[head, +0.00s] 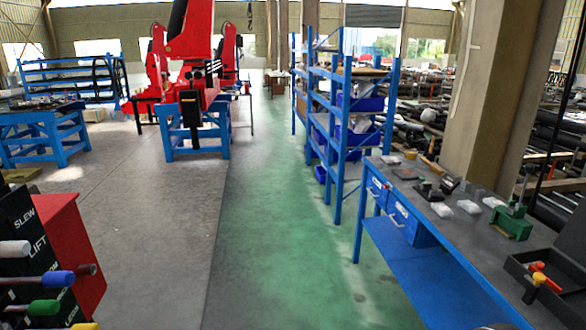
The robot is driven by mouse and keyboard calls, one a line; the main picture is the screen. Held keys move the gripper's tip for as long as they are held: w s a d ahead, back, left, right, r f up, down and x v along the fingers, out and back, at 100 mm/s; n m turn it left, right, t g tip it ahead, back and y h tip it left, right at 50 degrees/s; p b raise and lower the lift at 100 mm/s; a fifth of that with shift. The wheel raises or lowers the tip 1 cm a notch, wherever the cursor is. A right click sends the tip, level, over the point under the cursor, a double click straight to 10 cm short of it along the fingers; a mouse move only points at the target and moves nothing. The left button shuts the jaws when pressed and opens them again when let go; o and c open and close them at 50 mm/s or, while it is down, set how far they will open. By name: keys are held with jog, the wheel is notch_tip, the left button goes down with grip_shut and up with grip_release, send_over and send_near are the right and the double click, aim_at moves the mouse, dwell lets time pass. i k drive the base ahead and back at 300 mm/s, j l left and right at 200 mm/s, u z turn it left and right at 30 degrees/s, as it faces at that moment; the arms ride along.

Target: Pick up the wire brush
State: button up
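I cannot make out a wire brush for certain. A blue workbench (462,236) with a dark top runs along the right side. Several small items lie on it, among them white bundles (468,207) and dark metal pieces too small to name. A green vice-like tool (511,223) sits near its right edge. A dark open box (518,271) at the lower right holds red and yellow-tipped tools (541,277). My gripper is not in view.
Blue shelving (338,130) with blue bins stands beyond the workbench. A black control panel (28,225) with coloured levers is close at the lower left, beside a red block (75,250). Red crane machinery (190,60) stands on blue trestles. The green floor lane (270,220) is clear.

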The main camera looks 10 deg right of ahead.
aim_at(438, 171)
jog(key=i+u, duration=0.15)
jog(key=i, duration=0.35)
jog(key=i+u, duration=0.2)
jog(key=i, duration=0.3)
jog(key=i+l+u, duration=0.15)
jog(key=i, duration=0.35)
jog(key=i+l+u, duration=0.2)
jog(key=i, duration=0.3)
jog(key=i+j, duration=0.15)
jog(key=i, duration=0.3)
jog(key=i+j+z, duration=0.1)
jog(key=i, duration=0.4)
jog(key=i+j, duration=0.2)
jog(key=i, duration=0.25)
jog(key=i+j, duration=0.2)
jog(key=i, duration=0.25)
jog(key=z, duration=3.1)
jog(key=i+j+z, duration=0.15)
jog(key=i, duration=0.45)
jog(key=i+j+z, duration=0.1)
jog(key=i+j, duration=0.3)
jog(key=i, duration=0.25)
jog(key=i+j+z, duration=0.15)
jog(key=i+j, duration=0.2)
jog(key=i, duration=0.25)
jog(key=i+j+z, duration=0.1)
jog(key=i+j, duration=0.3)
jog(key=i, duration=0.15)
